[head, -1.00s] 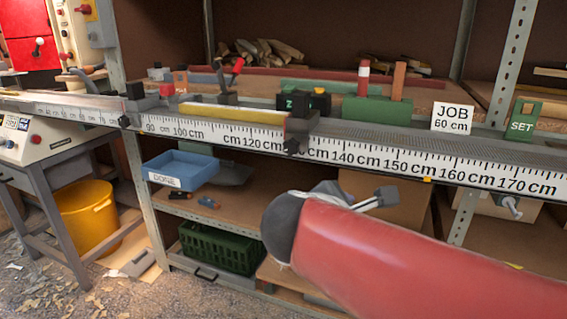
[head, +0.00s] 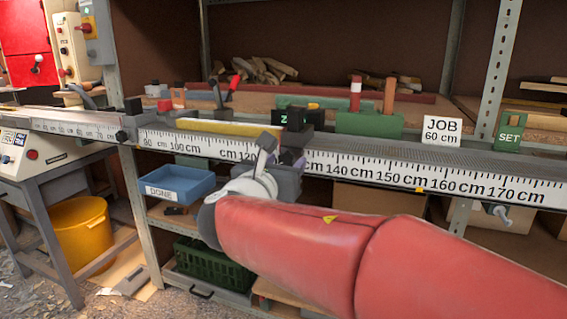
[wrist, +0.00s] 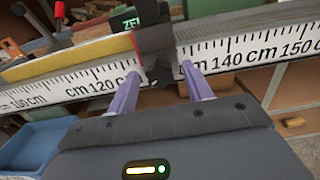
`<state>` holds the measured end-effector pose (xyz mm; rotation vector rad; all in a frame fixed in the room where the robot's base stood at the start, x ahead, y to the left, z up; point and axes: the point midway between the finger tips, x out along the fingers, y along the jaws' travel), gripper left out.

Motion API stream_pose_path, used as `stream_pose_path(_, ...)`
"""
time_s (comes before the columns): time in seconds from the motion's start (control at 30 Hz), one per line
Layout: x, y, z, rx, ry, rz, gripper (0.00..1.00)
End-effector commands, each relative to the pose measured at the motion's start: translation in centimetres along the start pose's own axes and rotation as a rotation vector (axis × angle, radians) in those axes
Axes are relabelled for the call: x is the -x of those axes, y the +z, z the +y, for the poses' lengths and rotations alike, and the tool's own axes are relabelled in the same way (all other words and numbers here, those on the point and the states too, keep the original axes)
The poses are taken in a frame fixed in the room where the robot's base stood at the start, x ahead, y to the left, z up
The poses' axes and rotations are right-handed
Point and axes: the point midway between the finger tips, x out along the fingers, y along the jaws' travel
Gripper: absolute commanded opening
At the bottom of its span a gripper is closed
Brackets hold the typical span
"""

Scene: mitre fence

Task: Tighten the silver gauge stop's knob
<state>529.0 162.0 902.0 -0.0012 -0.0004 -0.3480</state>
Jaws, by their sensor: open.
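A dark gauge stop with a green-lit display (head: 292,118) sits on the rail near the 130 cm marks; it also shows in the wrist view (wrist: 150,14). I cannot make out a silver finish on it. Its dark front knob (wrist: 159,75) hangs at the rail's front face. My gripper (wrist: 160,66) is open, with one purple finger on each side of the knob. I cannot tell whether either finger touches it. In the head view my gripper (head: 281,151) hides the knob. Another dark stop (head: 132,107) with a front knob stands near the 80 cm marks.
A yellow strip (head: 228,127) lies along the rail left of the stop. A green block (head: 368,124), a JOB 60 cm card (head: 442,131) and a green SET sign (head: 509,135) stand right of it. A blue DONE tray (head: 178,184) sits below.

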Motion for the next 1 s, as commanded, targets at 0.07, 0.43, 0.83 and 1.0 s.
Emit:
stream_pose_path(0.07,-0.22,0.01,0.01,0.0,0.0,0.0,0.5)
stream_pose_path(0.43,-0.23,-0.01,-0.02,-0.001,0.0,0.0,0.29)
stream_pose_path(0.83,-0.24,-0.11,-0.03,-0.016,0.0,0.001,0.06)
stream_pose_path(1.0,-0.26,-0.3,-0.05,-0.076,-0.001,0.001,0.06)
